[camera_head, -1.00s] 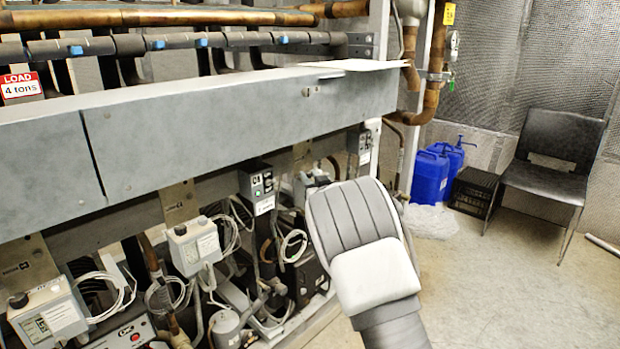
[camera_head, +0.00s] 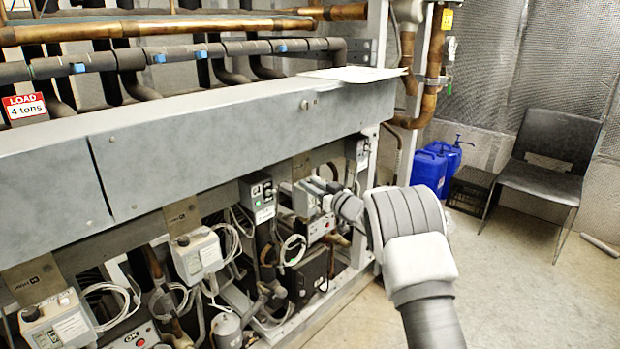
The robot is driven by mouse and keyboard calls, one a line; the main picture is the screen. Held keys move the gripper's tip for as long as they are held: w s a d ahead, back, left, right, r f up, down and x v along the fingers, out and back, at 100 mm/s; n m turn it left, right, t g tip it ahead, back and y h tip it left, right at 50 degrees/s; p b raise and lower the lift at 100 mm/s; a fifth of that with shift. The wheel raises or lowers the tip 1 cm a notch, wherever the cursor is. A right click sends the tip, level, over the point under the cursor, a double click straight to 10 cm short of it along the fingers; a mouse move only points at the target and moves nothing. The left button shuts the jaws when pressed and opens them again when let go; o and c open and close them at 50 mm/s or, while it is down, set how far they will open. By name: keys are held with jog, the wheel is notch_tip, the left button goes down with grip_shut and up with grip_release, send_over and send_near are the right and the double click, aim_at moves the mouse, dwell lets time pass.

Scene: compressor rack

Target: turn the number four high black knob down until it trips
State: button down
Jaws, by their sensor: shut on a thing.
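Several grey control boxes hang on brackets under the long grey beam. The nearest box (camera_head: 58,322) and the one after it (camera_head: 200,256) each carry a small black knob on top; these knobs show at the near left (camera_head: 31,313) and on the second box (camera_head: 183,240). My gripper (camera_head: 316,188) is at a light box (camera_head: 303,202) farther right along the rack, at its top. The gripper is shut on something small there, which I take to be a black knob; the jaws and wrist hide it. I cannot read its number.
The grey beam (camera_head: 225,140) runs just above the boxes and gripper. A dark switch box (camera_head: 258,193) is left of the gripper, a smaller one (camera_head: 357,148) behind it. White cables and pipes crowd below. Blue jugs (camera_head: 430,172) and a chair (camera_head: 552,160) stand right, with open floor in front.

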jog(key=shift+w+d+n+g+y+p, duration=0.15)
jog(key=shift+w+n+g+y+p, duration=0.05)
jog(key=shift+n+g+y+p, duration=0.9)
jog(key=c, duration=0.6)
grip_release()
jog(key=shift+c, duration=0.2)
jog(key=p+v, duration=0.2)
jog(key=v, duration=1.5)
jog(key=shift+d, duration=0.35)
jog(key=shift+w+r, duration=0.1)
jog(key=shift+r, duration=0.05)
